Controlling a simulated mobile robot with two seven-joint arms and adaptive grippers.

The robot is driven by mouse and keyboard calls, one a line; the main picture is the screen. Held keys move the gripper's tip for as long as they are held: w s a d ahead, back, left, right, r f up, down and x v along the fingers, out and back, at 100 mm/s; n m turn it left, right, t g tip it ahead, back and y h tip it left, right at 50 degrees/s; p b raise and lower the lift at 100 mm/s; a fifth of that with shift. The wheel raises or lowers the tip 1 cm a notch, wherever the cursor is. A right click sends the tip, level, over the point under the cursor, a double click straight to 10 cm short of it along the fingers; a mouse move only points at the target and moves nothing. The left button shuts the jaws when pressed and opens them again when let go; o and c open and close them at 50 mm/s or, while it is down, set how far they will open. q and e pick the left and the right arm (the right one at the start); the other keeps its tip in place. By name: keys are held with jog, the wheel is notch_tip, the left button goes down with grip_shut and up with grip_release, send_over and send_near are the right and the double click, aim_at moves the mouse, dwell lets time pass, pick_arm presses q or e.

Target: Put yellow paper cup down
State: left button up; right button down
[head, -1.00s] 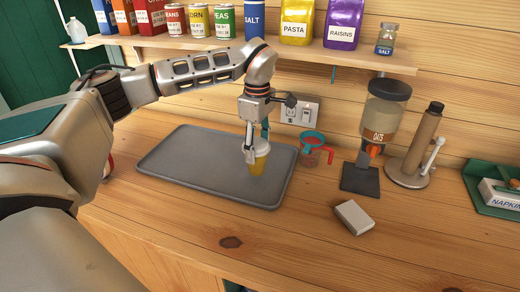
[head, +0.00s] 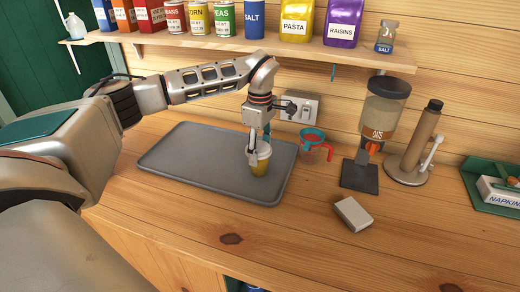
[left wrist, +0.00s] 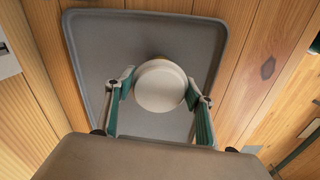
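The yellow paper cup (head: 259,168) has a white lid and is upright over the right part of the grey tray (head: 185,172). My left gripper (head: 258,152) comes down from above, with its fingers on either side of the cup near the lid. In the left wrist view the white lid (left wrist: 160,86) sits between the two fingertips (left wrist: 159,82), which touch its sides. The cup's base is at or just above the tray surface; I cannot tell which. My right gripper is not in view.
A shelf (head: 250,42) with cans and bags runs above. The tray's left part is empty.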

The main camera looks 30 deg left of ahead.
pick_arm(q)
jog(key=o, duration=0.4)
notch_tip(320, 180, up, 12)
jog(key=shift+r, duration=0.2)
dwell(0.8)
